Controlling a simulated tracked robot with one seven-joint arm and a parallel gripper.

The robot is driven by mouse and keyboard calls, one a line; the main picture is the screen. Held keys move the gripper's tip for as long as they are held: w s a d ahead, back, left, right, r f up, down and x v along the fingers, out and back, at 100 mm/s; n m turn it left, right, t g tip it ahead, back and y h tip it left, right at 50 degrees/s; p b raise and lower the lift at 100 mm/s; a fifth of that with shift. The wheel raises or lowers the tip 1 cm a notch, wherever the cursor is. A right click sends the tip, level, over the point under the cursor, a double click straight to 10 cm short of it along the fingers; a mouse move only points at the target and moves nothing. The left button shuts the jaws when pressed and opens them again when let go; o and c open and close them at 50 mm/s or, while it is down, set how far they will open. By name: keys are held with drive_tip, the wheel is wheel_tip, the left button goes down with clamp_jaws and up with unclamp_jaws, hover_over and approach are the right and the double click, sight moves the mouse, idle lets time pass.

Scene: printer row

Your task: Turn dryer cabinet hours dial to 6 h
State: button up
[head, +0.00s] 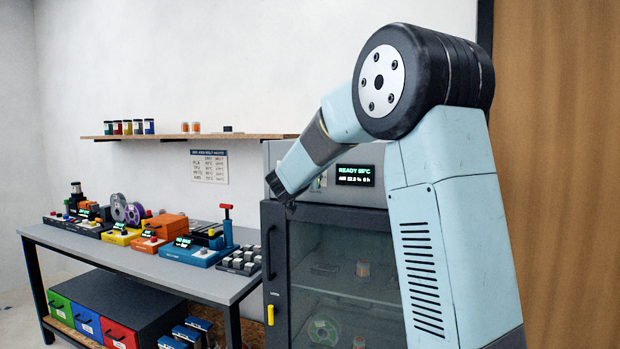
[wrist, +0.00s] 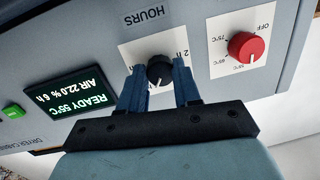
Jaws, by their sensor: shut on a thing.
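The dryer cabinet (head: 273,232) stands at the centre of the head view, partly behind my arm. The display (wrist: 70,102) reads READY 55°C and seems to show 6 h. In the head view the dial is hidden.
A red temperature dial (wrist: 246,47) sits close beside the hours dial. A green button (wrist: 13,111) is past the display. In the head view, a workbench (head: 118,256) with several coloured devices stands left of the cabinet, below a wall shelf (head: 190,137).

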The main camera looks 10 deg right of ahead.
drive_tip(key=o, duration=0.7)
drive_tip(key=shift+w+a+f, duration=0.1)
drive_tip(key=shift+w+f, duration=0.05)
drive_tip(key=shift+f, duration=0.1)
drive_tip(key=o, duration=0.4)
drive_tip(key=shift+r, duration=0.15)
drive_tip(key=shift+c, duration=0.2)
drive_tip(key=f+v, duration=0.1)
drive_tip(key=v, duration=1.2)
drive_tip(key=shift+s+r, duration=0.4)
drive_tip(key=shift+r, duration=0.1)
drive_tip(key=shift+a, duration=0.1)
drive_tip(key=s+d+f+n+g, duration=0.1)
drive_tip(key=s+d+f+g, duration=0.25)
drive_tip(key=s+d, duration=0.45)
drive_tip(key=s+d+f+n+g, duration=0.15)
drive_tip(key=s+d+g, duration=0.25)
drive_tip(key=s, duration=0.7)
drive_tip(key=s+a+f+n+y, duration=0.2)
drive_tip(key=s+f+y, duration=0.1)
drive_tip(key=s, duration=0.6)
drive_tip(key=s+a+f+n+g+y, duration=0.1)
drive_tip(key=s+a+f+n+y, duration=0.2)
drive_tip(key=s+y, duration=0.3)
drive_tip(key=s+f, duration=0.1)
drive_tip(key=s, duration=0.2)
drive_tip(key=shift+a+f, duration=0.25)
drive_tip(key=shift+f, duration=0.05)
